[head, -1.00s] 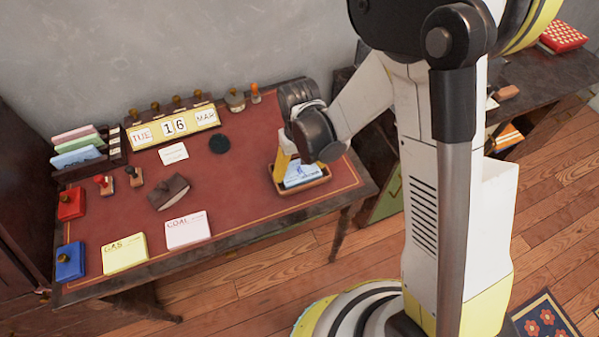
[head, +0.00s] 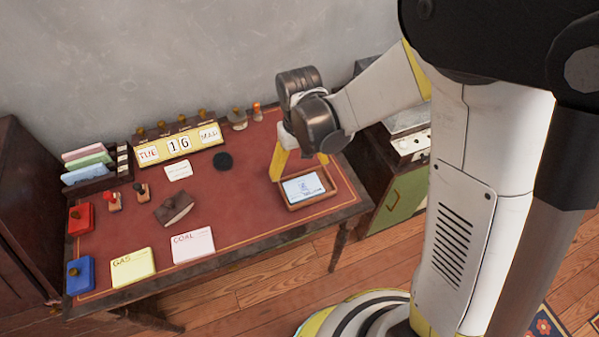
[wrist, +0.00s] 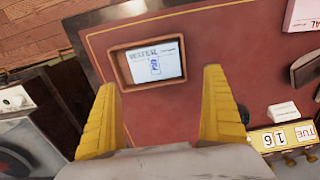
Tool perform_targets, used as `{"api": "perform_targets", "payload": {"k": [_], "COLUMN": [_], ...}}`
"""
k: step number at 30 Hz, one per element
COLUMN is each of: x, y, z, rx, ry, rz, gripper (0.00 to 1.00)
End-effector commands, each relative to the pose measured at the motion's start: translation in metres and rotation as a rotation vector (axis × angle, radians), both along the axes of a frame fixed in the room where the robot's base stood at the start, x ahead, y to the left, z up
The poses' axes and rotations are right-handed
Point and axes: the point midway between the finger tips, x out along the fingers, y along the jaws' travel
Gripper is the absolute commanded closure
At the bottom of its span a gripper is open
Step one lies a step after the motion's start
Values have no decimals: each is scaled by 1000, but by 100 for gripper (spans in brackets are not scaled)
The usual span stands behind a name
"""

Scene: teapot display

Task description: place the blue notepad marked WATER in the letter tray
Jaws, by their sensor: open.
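The blue notepad (head: 303,187) lies flat inside the wooden letter tray (head: 313,205) at the right end of the desk. In the wrist view the notepad (wrist: 155,61) sits within the rim of the tray (wrist: 154,88), with dark lettering too small to read surely. My gripper (head: 299,171) is open and empty above the tray's back side. In the wrist view its yellow fingers stand wide apart, with the notepad beyond and between them, touching neither.
The yellow GAS pad (head: 133,267) and pink COAL pad (head: 192,245) lie at the desk's front. A perpetual calendar (head: 178,147) stands at the back. A brown blotter (head: 174,207) is mid-left. The red desk top is clear between blotter and tray.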

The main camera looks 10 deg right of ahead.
Motion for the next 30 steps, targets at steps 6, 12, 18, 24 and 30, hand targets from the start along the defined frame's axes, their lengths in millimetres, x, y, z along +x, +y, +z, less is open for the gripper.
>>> {"api": "perform_targets", "payload": {"k": [6, 12, 18, 24, 30], "x": [0, -2, -18, -51, -88], "y": [0, -7, -44, -87, -119], "z": [21, 36, 99, 155, 183], "rx": [0, 8, 42, 73, 85], "ry": [0, -25, -163, -345, -512], "rz": [0, -13, -78, -158, -226], "gripper": [2, 2, 2, 2, 2]}}
